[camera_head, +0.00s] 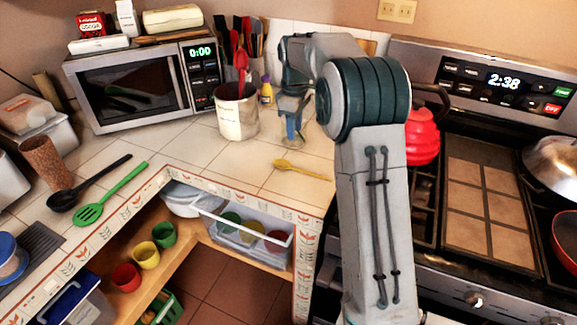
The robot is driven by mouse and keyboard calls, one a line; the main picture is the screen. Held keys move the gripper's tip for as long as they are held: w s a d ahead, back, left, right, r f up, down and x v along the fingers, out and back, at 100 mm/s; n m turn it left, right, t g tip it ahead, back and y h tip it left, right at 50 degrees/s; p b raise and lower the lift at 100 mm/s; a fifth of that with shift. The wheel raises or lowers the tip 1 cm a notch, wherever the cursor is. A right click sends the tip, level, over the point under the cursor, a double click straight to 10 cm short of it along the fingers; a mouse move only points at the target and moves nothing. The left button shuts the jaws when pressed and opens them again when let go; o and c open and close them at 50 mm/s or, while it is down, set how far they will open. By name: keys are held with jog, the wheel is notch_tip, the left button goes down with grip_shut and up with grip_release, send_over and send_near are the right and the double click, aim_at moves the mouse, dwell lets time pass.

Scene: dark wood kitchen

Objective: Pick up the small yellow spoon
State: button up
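The small yellow spoon (304,170) lies flat on the white tiled counter, near its front edge and left of my arm. Its bowl end points left and its handle points right. My gripper (292,138) hangs from the arm above the counter, behind the spoon in the picture and apart from it. The gripper's fingers are small and partly blend with things behind them, so I cannot tell whether they are open or shut. The spoon looks fully uncovered.
A utensil crock (237,115) and a yellow bottle (267,92) stand at the back. A green slotted spatula (108,196) and a black ladle (88,184) lie at left. A red kettle (422,138) is on the stove at right. The counter around the spoon is clear.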

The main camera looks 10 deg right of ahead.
aim_at(294, 168)
notch_tip(294, 168, down, 13)
jog(key=shift+s+r+p, duration=0.1)
jog(key=shift+s+p, duration=0.05)
jog(key=shift+p, duration=0.55)
grip_shut()
